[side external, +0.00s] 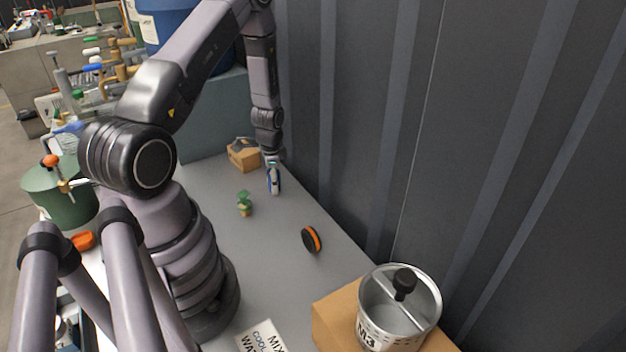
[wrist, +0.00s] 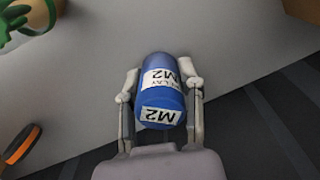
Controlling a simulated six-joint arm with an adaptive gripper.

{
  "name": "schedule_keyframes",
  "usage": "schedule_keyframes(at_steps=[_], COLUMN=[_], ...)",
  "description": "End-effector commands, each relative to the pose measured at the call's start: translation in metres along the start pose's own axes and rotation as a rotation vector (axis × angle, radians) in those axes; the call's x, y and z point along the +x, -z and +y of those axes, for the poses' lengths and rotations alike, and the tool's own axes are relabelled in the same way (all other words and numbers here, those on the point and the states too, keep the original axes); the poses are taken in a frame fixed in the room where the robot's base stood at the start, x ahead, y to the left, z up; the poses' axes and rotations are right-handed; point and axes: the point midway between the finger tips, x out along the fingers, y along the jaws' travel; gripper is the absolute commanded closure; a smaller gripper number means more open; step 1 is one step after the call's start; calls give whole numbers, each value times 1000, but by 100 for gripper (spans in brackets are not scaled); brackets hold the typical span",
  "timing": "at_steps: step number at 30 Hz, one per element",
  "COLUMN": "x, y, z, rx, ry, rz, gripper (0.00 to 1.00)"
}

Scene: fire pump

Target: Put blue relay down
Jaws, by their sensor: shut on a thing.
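The blue relay (wrist: 160,95) is a blue cylinder with white labels reading "M2" and "RELAY". It sits between the two fingers of my gripper (wrist: 160,100) in the wrist view, with a finger against each side. In the side external view my gripper (side external: 274,182) points down over the far part of the grey table (side external: 265,235), near the wall. The relay is mostly hidden there by the fingers, with only a little blue showing. I cannot tell whether its lower end touches the table.
A small potted plant (side external: 244,203) and an orange-and-black disc (side external: 311,240) stand on the table. A cardboard box (side external: 243,155) is behind my gripper. A metal pot (side external: 398,308) stands on another box at the front right. The ribbed wall (side external: 400,130) runs close along the right.

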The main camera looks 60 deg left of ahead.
Motion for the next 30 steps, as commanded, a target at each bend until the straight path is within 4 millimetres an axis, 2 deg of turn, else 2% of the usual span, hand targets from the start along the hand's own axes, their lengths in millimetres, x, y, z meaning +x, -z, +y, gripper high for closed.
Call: schedule_keyframes(at_steps=[6, 7, 13, 23, 26, 30], x=[2, 3, 2, 0, -10, -38], y=[0, 0, 0, 0, 0, 1], z=[0, 0, 0, 0, 0, -1], rx=[-1, -1, -1, -1, -1, -2], ry=[-1, -1, -1, 0, 1, 4], rz=[-1, 0, 0, 0, 0, 3], gripper=[100, 62, 37, 37, 37, 37])
